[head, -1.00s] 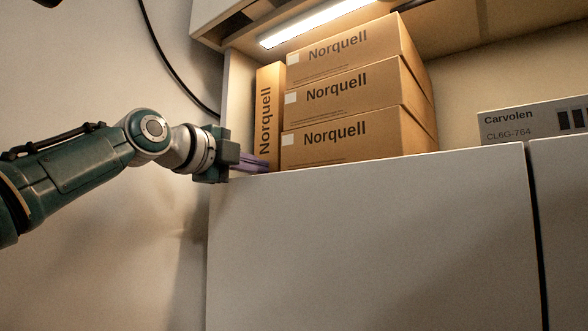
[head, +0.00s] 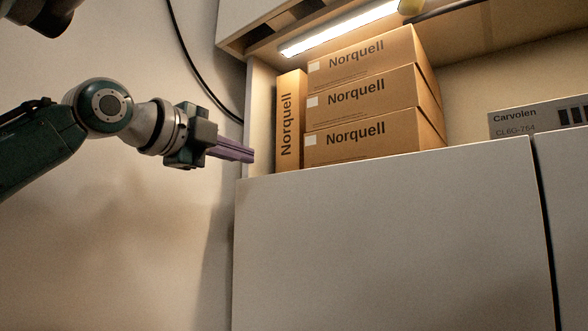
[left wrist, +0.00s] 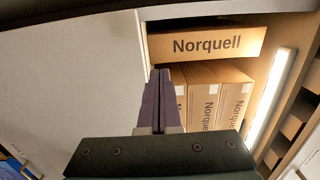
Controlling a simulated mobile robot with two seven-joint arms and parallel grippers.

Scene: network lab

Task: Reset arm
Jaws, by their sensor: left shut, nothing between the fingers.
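My left gripper (head: 250,154) comes in from the left in the head view, with its purple fingers pressed together and nothing between them. It is beside the left edge of the shelf opening, apart from the boxes. In the left wrist view its fingers (left wrist: 163,88) point toward the boxes. An upright Norquell box (head: 290,122) stands at the left end of the shelf. A stack of Norquell boxes (head: 358,138) is right of it; they also show in the left wrist view (left wrist: 205,45). My right gripper is not in view.
A white cabinet front (head: 390,240) lies below the shelf. A lit lamp (head: 340,28) is above the boxes. A grey Carvolen box (head: 515,122) stands at the right. A black cable (head: 196,75) hangs on the wall. The wall area at lower left is clear.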

